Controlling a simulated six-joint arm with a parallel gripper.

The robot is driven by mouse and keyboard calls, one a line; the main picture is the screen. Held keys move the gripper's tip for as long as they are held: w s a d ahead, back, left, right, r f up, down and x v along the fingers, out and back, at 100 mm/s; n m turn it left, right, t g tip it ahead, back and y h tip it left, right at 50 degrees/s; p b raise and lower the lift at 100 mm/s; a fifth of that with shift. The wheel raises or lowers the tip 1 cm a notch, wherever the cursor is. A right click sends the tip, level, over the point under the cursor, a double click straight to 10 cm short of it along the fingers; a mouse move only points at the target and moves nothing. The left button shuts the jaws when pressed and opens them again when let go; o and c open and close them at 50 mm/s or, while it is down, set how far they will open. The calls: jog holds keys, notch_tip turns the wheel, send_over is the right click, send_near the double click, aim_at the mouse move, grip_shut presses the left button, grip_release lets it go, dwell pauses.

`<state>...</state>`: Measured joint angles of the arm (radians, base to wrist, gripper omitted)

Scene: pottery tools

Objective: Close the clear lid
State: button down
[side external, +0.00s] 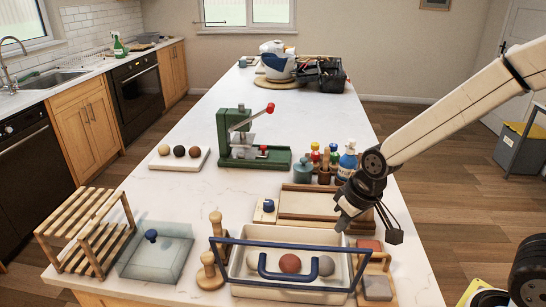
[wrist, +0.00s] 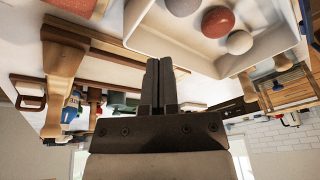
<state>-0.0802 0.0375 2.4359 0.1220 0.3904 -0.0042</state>
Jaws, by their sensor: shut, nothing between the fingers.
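A white bin (side external: 239,262) stands at the front of the white counter and holds a red ball (side external: 290,263) between two greyish balls. A clear lid with a blue frame (side external: 290,246) and a blue U-shaped handle (side external: 288,276) shows in front of the balls. The lid looks raised on the near side of the bin; its exact tilt is hard to tell. My gripper (side external: 342,222) is shut and empty, above the bin's far right corner and apart from the lid. In the wrist view my gripper (wrist: 160,62) points toward the bin (wrist: 205,50), with the fingers together.
A translucent box with a blue knob (side external: 151,236) and a wooden rack (side external: 92,235) stand left. Wooden tools (side external: 209,270) sit beside the bin's left side. A wooden tray (side external: 310,205), bottles (side external: 348,160) and a green press (side external: 250,145) stand behind. Blocks (side external: 377,287) lie right.

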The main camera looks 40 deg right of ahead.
jog(key=w+a+r+n+y, duration=0.1)
jog(key=w+a+r+y, duration=0.2)
jog(key=a, duration=0.5)
jog(key=w+a+r+n+y, duration=0.1)
jog(key=w+a+r, duration=0.1)
jog(key=a+r, duration=0.45)
jog(key=w+a+r+y, duration=0.1)
jog(key=w+a+r, duration=0.2)
jog(key=a, duration=0.7)
jog(key=s+a+r+n+g, duration=0.1)
jog(key=s+a+r+n, duration=0.1)
jog(key=s+a+n, duration=0.25)
jog(key=s+d+n+h, duration=0.2)
jog(key=s+n+h, duration=0.1)
jog(key=s+n, duration=0.4)
jog(key=s+d+n+g+h, duration=0.1)
jog(key=s+n, duration=0.5)
jog(key=n, duration=0.7)
jog(key=d+h, duration=0.1)
jog(key=h, duration=0.1)
jog(key=shift+s+h, duration=0.3)
jog(key=shift+s, duration=0.05)
jog(key=shift+n, duration=0.25)
